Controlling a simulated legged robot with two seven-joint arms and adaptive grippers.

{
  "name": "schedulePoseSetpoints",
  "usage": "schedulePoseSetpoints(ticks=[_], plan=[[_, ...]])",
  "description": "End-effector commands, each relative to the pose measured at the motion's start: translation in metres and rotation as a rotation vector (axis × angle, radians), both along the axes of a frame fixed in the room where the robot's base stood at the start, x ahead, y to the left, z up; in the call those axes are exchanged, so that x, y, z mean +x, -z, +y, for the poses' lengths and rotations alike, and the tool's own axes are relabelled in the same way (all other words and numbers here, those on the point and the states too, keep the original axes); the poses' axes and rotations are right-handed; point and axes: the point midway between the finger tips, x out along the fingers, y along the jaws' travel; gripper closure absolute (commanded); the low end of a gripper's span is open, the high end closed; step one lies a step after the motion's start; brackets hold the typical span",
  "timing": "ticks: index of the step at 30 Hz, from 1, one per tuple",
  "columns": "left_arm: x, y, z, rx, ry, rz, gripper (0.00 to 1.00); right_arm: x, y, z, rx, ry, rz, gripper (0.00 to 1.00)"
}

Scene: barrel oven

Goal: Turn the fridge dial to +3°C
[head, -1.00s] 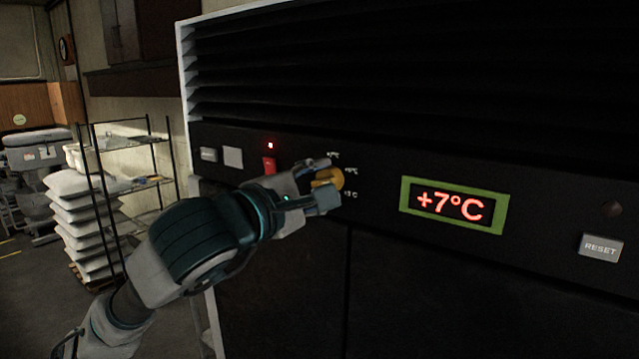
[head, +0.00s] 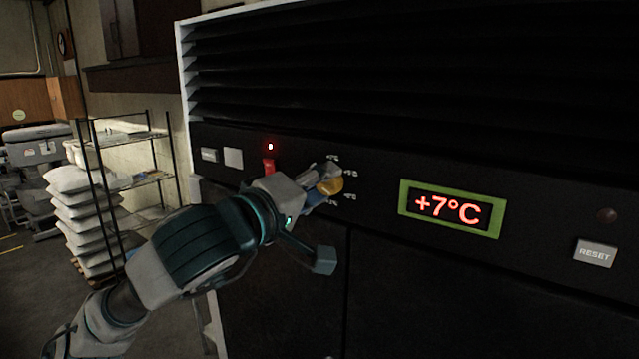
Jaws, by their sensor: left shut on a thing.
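One grey finger piece (head: 323,261) hangs lower, apart from the dial. The green-framed display (head: 452,209) right of the dial reads +7°C in red. My right gripper is not in view.
A grey RESET button (head: 595,253) is at the panel's right. A wire rack (head: 150,178) and stacked white sacks (head: 84,215) stand at the left.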

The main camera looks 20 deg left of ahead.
Motion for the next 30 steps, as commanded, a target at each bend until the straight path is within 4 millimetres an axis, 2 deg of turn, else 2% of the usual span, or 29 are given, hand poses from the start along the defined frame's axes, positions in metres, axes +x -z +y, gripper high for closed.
schedulePoseSetpoints(ticks=[1, 20, 21, 23, 24, 30], plan=[[0.0017, 0.0061, -0.002, 0.02, 0.001, 0.009, 0.93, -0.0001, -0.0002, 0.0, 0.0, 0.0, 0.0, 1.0], [0.0031, 0.0079, -0.0018, 0.065, 0.001, -0.003, 0.93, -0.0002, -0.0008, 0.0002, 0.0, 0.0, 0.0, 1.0], [0.003, 0.0078, -0.0017, 0.064, 0.001, -0.002, 0.51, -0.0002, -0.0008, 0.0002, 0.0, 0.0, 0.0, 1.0], [0.0029, 0.0073, -0.0016, 0.063, 0.001, -0.004, 0.36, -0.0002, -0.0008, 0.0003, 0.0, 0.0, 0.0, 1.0], [0.0027, 0.0067, -0.0015, 0.063, 0.001, -0.006, 0.32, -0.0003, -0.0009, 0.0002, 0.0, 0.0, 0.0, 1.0], [0.0012, 0.0041, -0.001, 0.06, 0.0, -0.011, 0.32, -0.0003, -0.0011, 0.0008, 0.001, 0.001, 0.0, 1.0]])
